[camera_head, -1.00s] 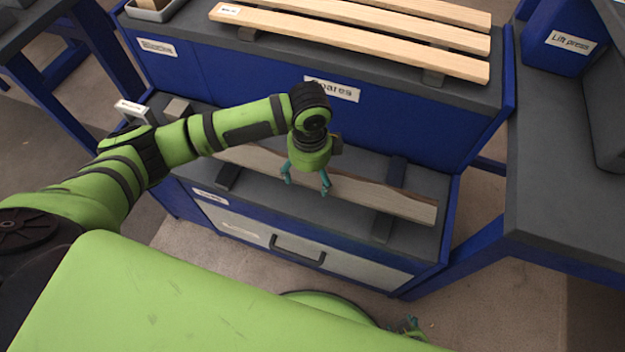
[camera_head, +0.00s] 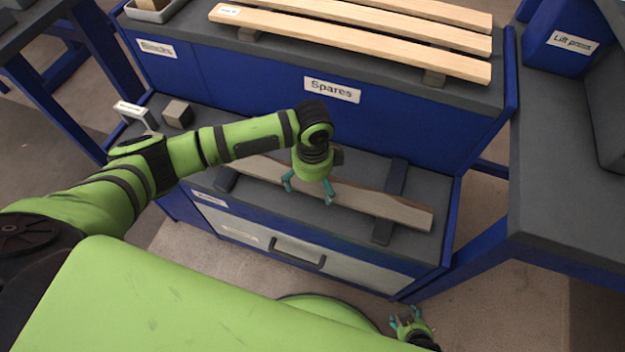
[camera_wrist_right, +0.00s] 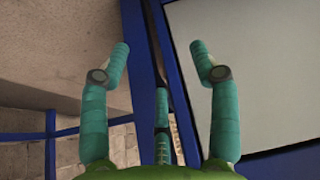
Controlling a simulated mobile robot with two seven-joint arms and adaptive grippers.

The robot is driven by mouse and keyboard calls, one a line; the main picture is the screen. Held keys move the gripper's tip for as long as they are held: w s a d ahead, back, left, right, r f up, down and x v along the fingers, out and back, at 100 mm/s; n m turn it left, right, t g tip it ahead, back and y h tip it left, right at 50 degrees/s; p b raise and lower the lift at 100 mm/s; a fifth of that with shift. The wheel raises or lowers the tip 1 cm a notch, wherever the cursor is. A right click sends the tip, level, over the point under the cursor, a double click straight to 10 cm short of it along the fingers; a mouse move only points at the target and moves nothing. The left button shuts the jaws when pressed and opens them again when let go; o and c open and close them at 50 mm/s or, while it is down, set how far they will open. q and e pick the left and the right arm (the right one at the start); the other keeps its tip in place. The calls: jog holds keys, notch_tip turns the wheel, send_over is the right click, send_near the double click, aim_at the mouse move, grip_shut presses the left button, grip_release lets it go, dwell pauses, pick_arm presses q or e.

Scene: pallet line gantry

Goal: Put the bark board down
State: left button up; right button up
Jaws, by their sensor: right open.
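The bark board (camera_head: 380,204) is a long, pale plank with an uneven edge. It lies level across two dark bearers, the right one (camera_head: 398,178) and the left one (camera_head: 226,180), on the lower shelf. I cannot tell whether it touches them.
Several pale planks (camera_head: 350,38) lie on the upper shelf above the Spares label (camera_head: 332,90). A small block (camera_head: 177,113) stands at the lower shelf's left. A drawer handle (camera_head: 298,253) is below. The lift press bench (camera_head: 560,190) stands right.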

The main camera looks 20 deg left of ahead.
aim_at(313, 186)
pick_arm(q)
jog(key=shift+r, duration=0.45)
notch_tip(313, 186, up, 12)
jog(key=p, duration=0.2)
jog(key=shift+f, duration=0.25)
pick_arm(e)
jog(key=s+g, duration=0.1)
jog(key=s, duration=0.5)
jog(key=shift+s+d+g, duration=0.25)
jog(key=shift+s+g, duration=0.05)
jog(key=shift+s, duration=0.05)
jog(key=shift+w+a, duration=0.1)
jog(key=shift+w, duration=0.1)
